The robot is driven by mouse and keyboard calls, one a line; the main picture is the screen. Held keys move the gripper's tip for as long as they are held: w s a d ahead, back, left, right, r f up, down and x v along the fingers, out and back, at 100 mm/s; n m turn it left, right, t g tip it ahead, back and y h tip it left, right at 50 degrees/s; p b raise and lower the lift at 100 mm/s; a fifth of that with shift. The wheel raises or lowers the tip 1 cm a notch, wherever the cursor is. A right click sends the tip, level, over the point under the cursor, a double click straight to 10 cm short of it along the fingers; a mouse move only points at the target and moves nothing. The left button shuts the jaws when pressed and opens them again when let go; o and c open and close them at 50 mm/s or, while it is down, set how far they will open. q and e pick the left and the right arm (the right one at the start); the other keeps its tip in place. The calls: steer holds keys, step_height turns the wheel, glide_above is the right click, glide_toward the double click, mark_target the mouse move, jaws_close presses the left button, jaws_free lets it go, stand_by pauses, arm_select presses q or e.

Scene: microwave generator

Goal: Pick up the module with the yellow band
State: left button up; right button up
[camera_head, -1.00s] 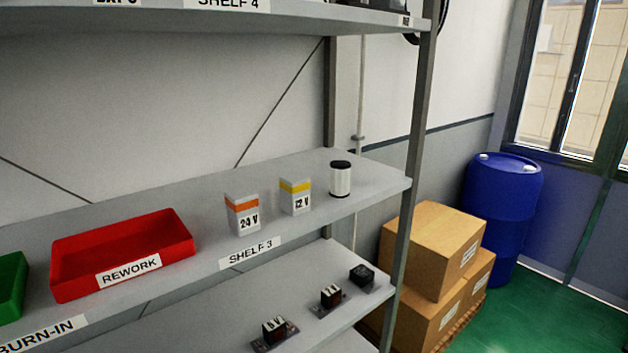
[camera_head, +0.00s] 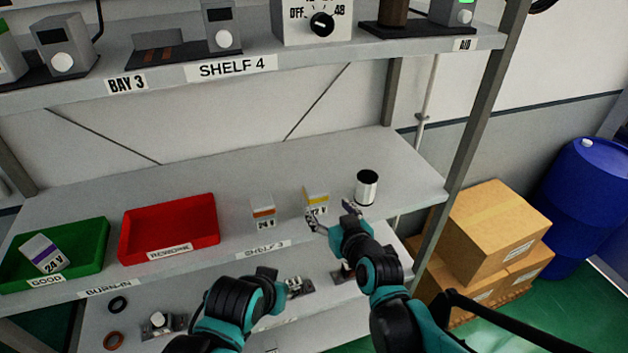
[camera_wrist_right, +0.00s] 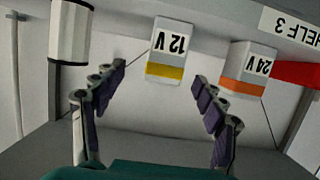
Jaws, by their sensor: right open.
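The module with the yellow band (camera_head: 316,197) is a small white box marked 12 V, upright near the front edge of Shelf 3. In the right wrist view the module (camera_wrist_right: 170,47) appears upside down, ahead of and between the fingers. My right gripper (camera_head: 331,214) is open and empty, just in front of the module. Its two fingers (camera_wrist_right: 160,78) are spread wide in the wrist view, and I see no contact. In the head view the gripper partly covers the module's lower front. My left arm (camera_head: 240,302) shows low in the head view, but its fingers do not show.
An orange-banded 24 V module (camera_head: 263,212) stands left of the yellow one. A white cylinder with a black top (camera_head: 366,188) stands right. A red REWORK tray (camera_head: 170,228) and green GOOD tray (camera_head: 85,245) are further left. Shelf 4 (camera_head: 330,55) is overhead.

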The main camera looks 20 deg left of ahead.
mark_target(319, 199)
steer(key=shift+w+a+r, duration=0.1)
steer(key=shift+w+a, duration=0.35)
steer(key=shift+w, duration=0.15)
steer(key=x, duration=0.3)
steer(key=p+x, duration=0.1)
steer(key=x, duration=0.2)
steer(key=shift+w+a, duration=0.15)
steer(key=shift+a, duration=0.4)
steer(key=shift+r, duration=0.1)
steer(key=shift+c, duration=0.7)
steer(key=c, duration=1.3)
